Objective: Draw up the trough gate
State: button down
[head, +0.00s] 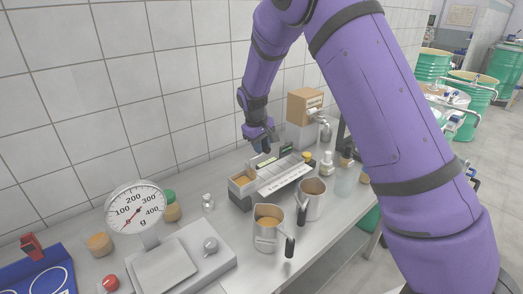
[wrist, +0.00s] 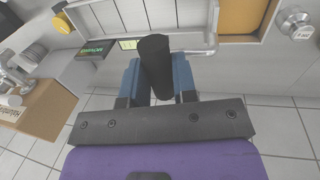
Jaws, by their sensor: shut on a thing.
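My gripper (head: 262,142) is over the back of the pale trough (head: 284,178) on the bench in the head view. In the wrist view its blue fingers (wrist: 158,82) are shut on a black round handle (wrist: 154,52), taken to be the trough gate's grip. The handle stands between the fingers and points towards the camera. Grey trough walls (wrist: 255,52) and an amber-filled part (wrist: 248,17) show beyond it. The gate's plate is hidden or cannot be made out, so I cannot tell how high it stands.
Two metal jugs (head: 267,230) (head: 312,198) with black handles stand in front of the trough. A dial scale (head: 136,208) is at the left. A cardboard-coloured box (head: 304,104) with a tap stands behind. A tiled wall (head: 190,85) closes the back. Green drums (head: 433,65) are at the far right.

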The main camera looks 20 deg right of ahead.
jog(key=shift+w+r, duration=0.1)
jog(key=shift+r, duration=0.85)
jog(key=c, duration=0.9)
grip_release()
notch_tip(320, 180, up, 11)
jog(key=s+a, duration=0.1)
jog(key=a, duration=0.1)
jog(key=shift+f, duration=0.2)
